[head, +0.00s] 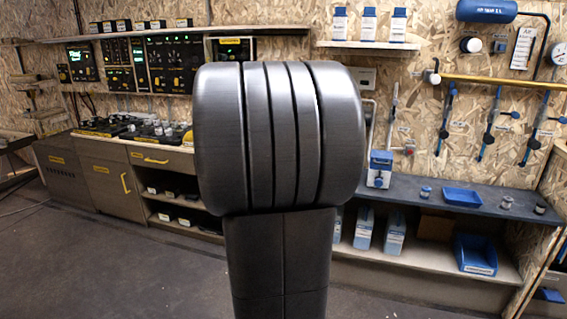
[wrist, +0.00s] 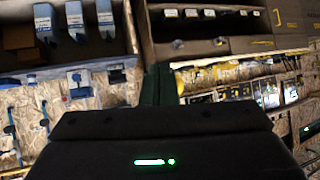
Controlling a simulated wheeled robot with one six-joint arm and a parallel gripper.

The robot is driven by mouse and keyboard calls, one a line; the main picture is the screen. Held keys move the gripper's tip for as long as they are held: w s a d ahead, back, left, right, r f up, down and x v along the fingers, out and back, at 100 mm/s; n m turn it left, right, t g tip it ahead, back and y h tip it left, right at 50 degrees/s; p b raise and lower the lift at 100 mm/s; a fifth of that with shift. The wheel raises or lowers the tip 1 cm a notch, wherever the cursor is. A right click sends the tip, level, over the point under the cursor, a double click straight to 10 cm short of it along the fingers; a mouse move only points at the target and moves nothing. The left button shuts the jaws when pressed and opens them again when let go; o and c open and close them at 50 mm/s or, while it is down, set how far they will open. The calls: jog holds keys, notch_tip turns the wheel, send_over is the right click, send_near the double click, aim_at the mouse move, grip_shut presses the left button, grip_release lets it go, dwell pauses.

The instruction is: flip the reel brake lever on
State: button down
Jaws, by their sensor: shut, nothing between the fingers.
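I cannot pick out the reel brake lever for sure, as the labels are too small to read. A blue box with an upright grey rod (head: 380,168) stands on the right bench, just right of my arm. Several blue-handled levers (head: 490,125) hang on the wall under a brass pipe at the right. My gripper (wrist: 157,82) shows in the wrist view as dark fingers, shut and empty, beyond its black housing. It appears apart from the bench fittings. In the head view my own arm covers the middle and hides my gripper.
A dark bench (head: 410,187) runs along the right, with a blue tray (head: 462,197) on top and a blue bin (head: 475,254) below. Control panels (head: 175,63) and a console (head: 150,130) stand at the left. The floor (head: 90,265) at the front left is clear.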

jog(key=w+a+f+m+t+h+b, duration=0.3)
jog(key=w+f+t+h+b, duration=0.5)
jog(key=b, duration=0.5)
notch_tip(320, 180, down, 3)
jog(key=w+a+t, duration=0.1)
jog(key=w+t, duration=0.1)
jog(key=t, duration=0.1)
jog(key=shift+a, duration=0.2)
jog(key=shift+r, duration=0.1)
